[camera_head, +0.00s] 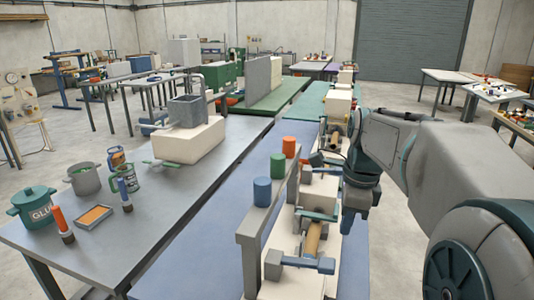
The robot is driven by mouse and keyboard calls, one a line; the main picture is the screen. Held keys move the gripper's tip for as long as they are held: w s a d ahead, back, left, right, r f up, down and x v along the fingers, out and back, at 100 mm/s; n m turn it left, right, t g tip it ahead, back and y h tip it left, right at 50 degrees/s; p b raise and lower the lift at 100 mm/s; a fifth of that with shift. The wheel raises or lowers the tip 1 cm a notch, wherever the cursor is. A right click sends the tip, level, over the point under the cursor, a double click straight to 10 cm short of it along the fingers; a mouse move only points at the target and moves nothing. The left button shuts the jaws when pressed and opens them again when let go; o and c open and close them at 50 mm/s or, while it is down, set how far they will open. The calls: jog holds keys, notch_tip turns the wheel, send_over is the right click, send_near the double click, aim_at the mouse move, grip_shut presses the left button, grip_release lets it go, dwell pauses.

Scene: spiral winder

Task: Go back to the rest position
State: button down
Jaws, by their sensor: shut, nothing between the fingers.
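My gripper (352,218) hangs from my arm at the right of centre and points down. Its fingers are shut with nothing between them. It is just right of the winder fixtures on the blue-topped bench. A brown roll (312,238) lies on the nearest winder fixture (288,288), between grey-blue end pieces. My gripper appears apart from the roll.
Open floor (420,115) lies behind my arm.

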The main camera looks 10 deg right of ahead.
jog(key=s+a+f+n+t, duration=0.1)
jog(key=s+a+f+n, duration=0.3)
jog(key=n, duration=0.7)
jog(key=s+a+f+n+t, duration=0.1)
jog(key=s+a+f+n, duration=0.3)
jog(key=s+n, duration=0.4)
jog(key=shift+s+f+n+h, duration=0.35)
jog(key=shift+f+n, duration=0.5)
jog(key=shift+n, duration=0.85)
